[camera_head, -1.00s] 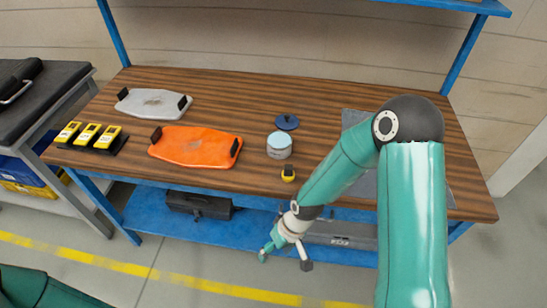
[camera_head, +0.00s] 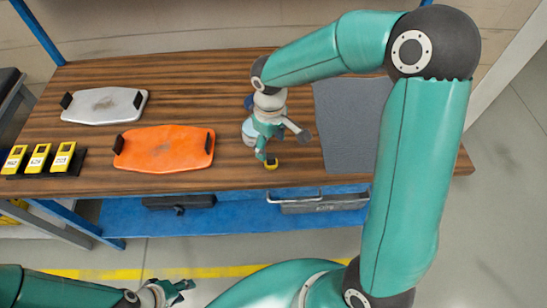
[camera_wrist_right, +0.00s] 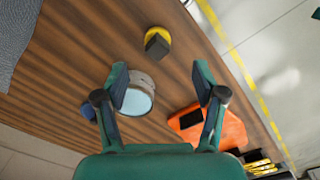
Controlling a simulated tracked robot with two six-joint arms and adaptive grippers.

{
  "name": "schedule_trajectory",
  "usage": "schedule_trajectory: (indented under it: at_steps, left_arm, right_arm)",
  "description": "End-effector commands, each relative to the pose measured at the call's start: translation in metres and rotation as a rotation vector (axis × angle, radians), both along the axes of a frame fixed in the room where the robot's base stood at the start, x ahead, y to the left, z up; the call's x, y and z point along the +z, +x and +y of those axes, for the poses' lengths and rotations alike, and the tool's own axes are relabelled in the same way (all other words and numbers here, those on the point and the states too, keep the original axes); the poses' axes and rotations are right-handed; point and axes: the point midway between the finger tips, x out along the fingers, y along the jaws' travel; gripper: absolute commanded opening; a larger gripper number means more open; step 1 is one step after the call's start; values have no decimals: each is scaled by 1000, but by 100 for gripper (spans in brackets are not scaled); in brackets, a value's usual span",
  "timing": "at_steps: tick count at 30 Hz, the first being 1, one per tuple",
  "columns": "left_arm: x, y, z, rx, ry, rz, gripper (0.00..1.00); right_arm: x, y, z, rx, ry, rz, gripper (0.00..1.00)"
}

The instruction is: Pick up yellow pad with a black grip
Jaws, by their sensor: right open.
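The small round yellow pad with a black grip (camera_head: 271,167) sits near the front edge of the wooden table, partly covered by my right gripper in the head view. In the right wrist view the yellow pad (camera_wrist_right: 162,34) lies beyond the fingertips, its dark block-shaped grip facing the camera. My right gripper (camera_head: 283,146) is open and empty above the table, apart from the pad; its two spread fingers also show in the wrist view (camera_wrist_right: 160,80). My left gripper (camera_head: 178,290) is low at the bottom left, off the table; its finger gap is unclear.
A pale-topped round container (camera_wrist_right: 139,96) stands beside the pad, with a blue disc (camera_head: 248,102) behind it. An orange board (camera_head: 165,149), a white board (camera_head: 105,105) and several yellow devices (camera_head: 38,160) lie left. A grey mat (camera_head: 348,125) lies right.

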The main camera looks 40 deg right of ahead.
Motion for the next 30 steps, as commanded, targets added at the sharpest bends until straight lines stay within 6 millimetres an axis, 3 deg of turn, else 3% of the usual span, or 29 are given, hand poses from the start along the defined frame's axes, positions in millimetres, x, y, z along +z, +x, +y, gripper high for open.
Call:
schedule_trajectory:
  at_steps: [3, 13, 21, 30]
  left_arm:
    - [1, 0, 0, 0, 0, 0, 40]
    - [5, 0, 0, 0, 0, -1, 40]
    - [12, 0, 0, 0, 0, -1, 40]
    - [12, 0, 0, 0, 0, 0, 40]
  right_arm:
    - [-22, 0, 1, 4, 1, 4, 70]
    - [-45, 1, 1, 5, 1, 3, 70]
    - [-82, 3, -1, 5, 2, 5, 70]
    - [-89, 4, -1, 6, 1, 0, 70]
